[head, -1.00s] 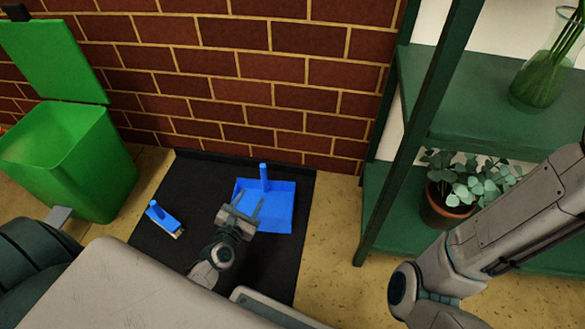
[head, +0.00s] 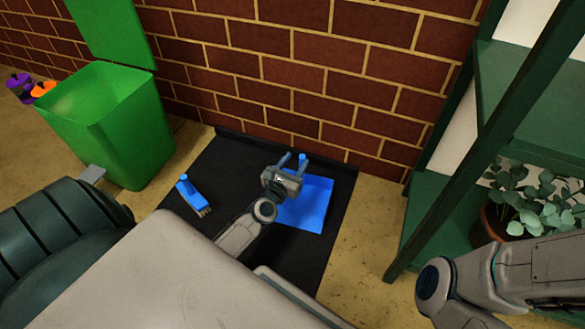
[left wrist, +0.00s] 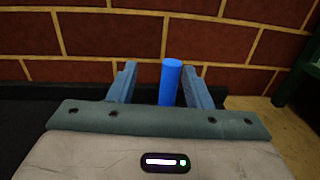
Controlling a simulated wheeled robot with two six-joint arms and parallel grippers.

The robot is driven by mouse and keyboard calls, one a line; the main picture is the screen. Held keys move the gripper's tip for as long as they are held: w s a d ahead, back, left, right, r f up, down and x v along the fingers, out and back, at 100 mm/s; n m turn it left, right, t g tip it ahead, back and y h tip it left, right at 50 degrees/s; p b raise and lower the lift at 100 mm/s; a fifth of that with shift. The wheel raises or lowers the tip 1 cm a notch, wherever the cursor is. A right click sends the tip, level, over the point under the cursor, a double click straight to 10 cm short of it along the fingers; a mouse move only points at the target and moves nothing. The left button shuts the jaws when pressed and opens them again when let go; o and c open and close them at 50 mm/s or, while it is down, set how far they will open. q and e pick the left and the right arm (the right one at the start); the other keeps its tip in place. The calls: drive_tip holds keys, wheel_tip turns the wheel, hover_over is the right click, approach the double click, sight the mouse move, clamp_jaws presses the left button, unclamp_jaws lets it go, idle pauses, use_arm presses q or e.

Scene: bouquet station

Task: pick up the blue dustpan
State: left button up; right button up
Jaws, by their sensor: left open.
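The blue dustpan (head: 310,205) lies on the black mat (head: 232,158) by the brick wall, with its handle standing upright at the back. My left gripper (head: 293,161) is over the dustpan's left back part, covering some of it. In the left wrist view the blue handle (left wrist: 170,82) stands between the two fingers of my open left gripper (left wrist: 154,84), closer to the right finger. I cannot see the fingers touching it. My right arm shows at the right, but its gripper is out of view.
A blue hand brush (head: 190,194) lies on the mat to the left. A green bin (head: 120,125) with its lid up stands at the left. A green shelf (head: 425,215) with a potted plant (head: 520,205) stands at the right. Brick wall is close behind the dustpan.

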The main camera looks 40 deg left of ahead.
sight(300, 158)
use_arm(q)
drive_tip(key=shift+w, duration=1.5)
drive_tip(key=shift+a+f, duration=0.1)
